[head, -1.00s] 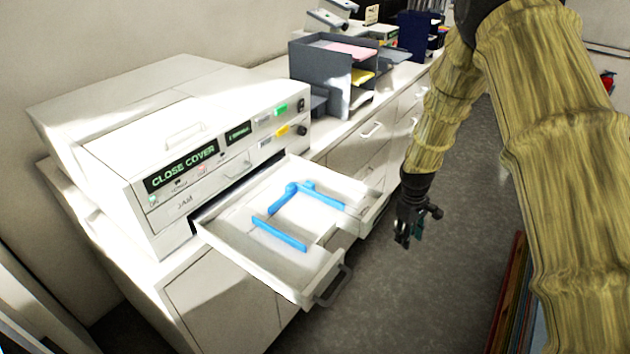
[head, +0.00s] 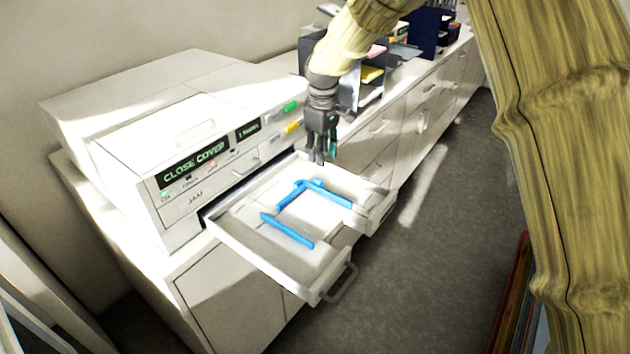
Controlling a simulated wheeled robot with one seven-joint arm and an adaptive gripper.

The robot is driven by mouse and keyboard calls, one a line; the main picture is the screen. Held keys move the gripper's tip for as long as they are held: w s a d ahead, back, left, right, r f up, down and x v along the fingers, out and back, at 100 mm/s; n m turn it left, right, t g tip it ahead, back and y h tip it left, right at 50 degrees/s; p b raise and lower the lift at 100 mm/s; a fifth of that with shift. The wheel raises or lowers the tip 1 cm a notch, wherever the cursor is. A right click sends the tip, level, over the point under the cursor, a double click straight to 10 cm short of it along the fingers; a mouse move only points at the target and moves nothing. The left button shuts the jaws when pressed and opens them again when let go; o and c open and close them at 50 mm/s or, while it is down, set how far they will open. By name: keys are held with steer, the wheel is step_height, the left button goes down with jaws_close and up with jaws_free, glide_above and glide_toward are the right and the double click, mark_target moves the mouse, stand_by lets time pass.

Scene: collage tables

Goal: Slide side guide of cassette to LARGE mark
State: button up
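The cassette (head: 240,240) is a white open tray pulled out from the front of the copier (head: 125,140). Inside it are blue guides: one long blue bar (head: 287,231) nearer the front left, and a second blue bar (head: 328,194) at the back right. A short blue piece (head: 291,195) joins that second bar near its left end. The LARGE mark cannot be made out at this size. My gripper (head: 319,160) points down above the far right part of the cassette, apart from the guides. Its fingers are small and dark, and their opening cannot be judged.
The copier's display reads CLOSE COVER. Grey paper trays (head: 372,90) stand on the counter behind my gripper. The cassette's handle (head: 343,283) sticks out at the front.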

mark_target(319, 181)
steer(key=shift+s+a+f, duration=0.1)
steer(key=shift+a+f, duration=0.2)
steer(key=shift+a, duration=0.2)
steer(key=shift+d+f+p, duration=0.1)
steer(key=shift+f+p, duration=2.4)
steer(key=shift+f, duration=2.6)
steer(key=shift+c, duration=0.5)
